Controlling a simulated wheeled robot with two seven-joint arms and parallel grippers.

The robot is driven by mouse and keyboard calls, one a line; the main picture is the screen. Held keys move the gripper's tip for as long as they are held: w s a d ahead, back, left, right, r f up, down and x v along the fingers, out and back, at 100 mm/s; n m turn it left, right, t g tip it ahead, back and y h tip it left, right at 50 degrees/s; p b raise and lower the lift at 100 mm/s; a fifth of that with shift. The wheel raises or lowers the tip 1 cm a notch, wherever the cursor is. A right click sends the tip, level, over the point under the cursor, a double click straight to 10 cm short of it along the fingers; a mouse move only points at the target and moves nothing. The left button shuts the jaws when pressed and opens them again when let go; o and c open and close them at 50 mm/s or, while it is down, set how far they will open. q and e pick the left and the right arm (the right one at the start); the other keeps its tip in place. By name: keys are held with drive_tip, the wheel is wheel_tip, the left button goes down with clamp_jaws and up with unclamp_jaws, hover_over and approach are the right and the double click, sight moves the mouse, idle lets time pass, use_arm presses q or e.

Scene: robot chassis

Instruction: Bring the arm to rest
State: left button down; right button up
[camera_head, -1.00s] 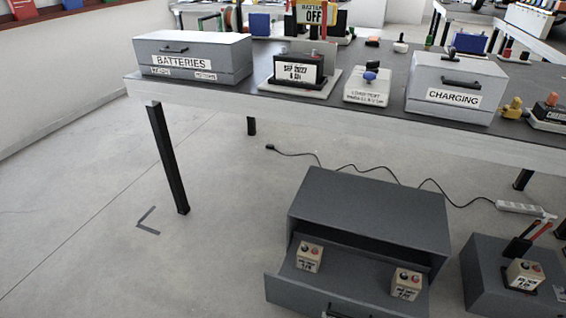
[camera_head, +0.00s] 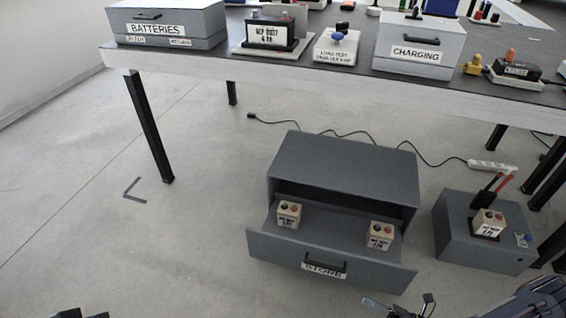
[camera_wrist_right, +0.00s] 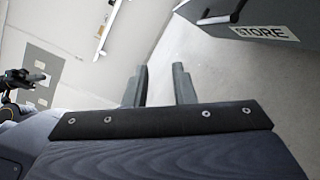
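My right gripper (camera_head: 400,305) is at the bottom right edge of the head view, over bare floor in front of the open drawer. In the right wrist view its two fingers (camera_wrist_right: 159,88) stand apart with nothing between them, so it is open and empty. Only dark tips of my left gripper (camera_head: 80,314) show at the bottom left edge of the head view. A dark part of my left arm (camera_wrist_right: 22,85) also shows at the left of the right wrist view. Whether the left gripper is open cannot be made out.
The grey STORE drawer (camera_head: 330,250) stands open on the floor with two beige batteries in it. A grey box (camera_head: 470,240) with another battery stands to its right. The table (camera_head: 250,73) behind carries BATTERIES and CHARGING boxes. Floor at left is clear.

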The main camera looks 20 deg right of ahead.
drive_tip(key=w+a+r+n+g+h, duration=0.1)
drive_tip(key=w+a+r+n+g, duration=0.15)
drive_tip(key=r+n+g, duration=0.55)
drive_tip(key=w+a+r+n+g, duration=0.2)
drive_tip(key=a+r+n+g, duration=0.15)
drive_tip(key=r+n, duration=0.85)
drive_tip(key=s+a+r+n+t+h, duration=0.2)
drive_tip(key=s+a+r+n+h, duration=0.2)
drive_tip(key=r+n, duration=0.35)
drive_tip(key=s+a+r+n+t+h, duration=0.2)
drive_tip(key=s+a+r+n+h, duration=0.15)
drive_tip(key=r+n, duration=0.4)
wheel_tip(320, 180, up, 32)
drive_tip(key=n+p, duration=0.2)
drive_tip(key=p, duration=3.1)
drive_tip(key=shift+s+d+r, duration=0.15)
drive_tip(key=shift+s+r, duration=0.05)
drive_tip(key=shift+s, duration=0.1)
drive_tip(key=shift+s+d, duration=0.1)
